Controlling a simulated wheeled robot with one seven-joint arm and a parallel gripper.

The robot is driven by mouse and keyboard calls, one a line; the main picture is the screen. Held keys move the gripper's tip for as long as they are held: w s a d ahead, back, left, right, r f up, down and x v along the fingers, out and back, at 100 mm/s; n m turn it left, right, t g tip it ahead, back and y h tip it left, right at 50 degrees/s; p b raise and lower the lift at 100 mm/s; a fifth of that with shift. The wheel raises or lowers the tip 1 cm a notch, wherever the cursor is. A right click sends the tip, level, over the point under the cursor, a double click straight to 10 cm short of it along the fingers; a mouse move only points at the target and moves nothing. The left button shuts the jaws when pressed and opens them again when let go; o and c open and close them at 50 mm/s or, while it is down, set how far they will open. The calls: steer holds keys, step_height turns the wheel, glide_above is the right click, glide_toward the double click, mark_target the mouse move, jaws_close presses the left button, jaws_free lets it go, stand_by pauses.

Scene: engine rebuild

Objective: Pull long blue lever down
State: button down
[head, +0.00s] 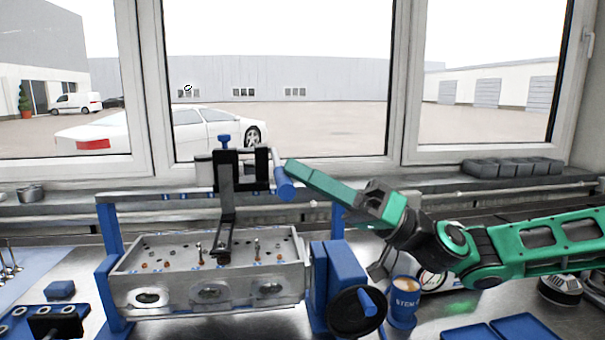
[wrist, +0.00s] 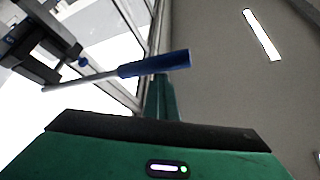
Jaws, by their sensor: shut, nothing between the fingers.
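The long lever's blue handle (head: 284,182) sits at the right end of a black clamp (head: 226,172) above the metal engine block (head: 210,290). In the wrist view the blue handle (wrist: 155,63) sits on a thin metal rod (wrist: 85,82) that runs left to the clamp. My gripper (head: 291,167) reaches in from the right, shut and empty, its green fingertips at the handle's upper right side. In the wrist view my fingertips (wrist: 162,82) end right by the handle. I cannot tell whether they touch it.
A blue fixture with a black handwheel (head: 352,312) stands right of the block. A blue cup (head: 404,302) and a round gauge are beside it under my arm. Grey bins (head: 512,167) line the windowsill at the right. The windows stand close behind.

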steer(key=shift+a+f, duration=0.1)
steer(key=shift+f, duration=0.5)
step_height(320, 180, up, 4)
steer(key=d+r, duration=0.1)
steer(key=d, duration=0.1)
steer(key=d+f+t+h, duration=0.1)
steer(key=d+f, duration=0.2)
steer(key=d, duration=0.2)
steer(key=d+f+h, duration=0.2)
steer(key=d+f, duration=0.1)
steer(key=d, duration=0.3)
steer(key=s+d+f+m+t+h, duration=0.2)
steer(key=s+d+f+m+h, duration=0.15)
steer(key=d+f+h, duration=0.5)
steer(key=s+d+f+m+t+h, duration=0.1)
steer(key=s+d+f+m+h, duration=0.1)
steer(key=d+f+m+h, duration=0.5)
steer(key=s+d+f+m+g+h, duration=0.5)
steer(key=s+d+f+m, duration=0.1)
steer(key=s+d+f, duration=0.7)
steer(key=shift+s+d+g, duration=0.4)
steer(key=shift+s+d, duration=0.1)
steer(key=shift+s, duration=0.05)
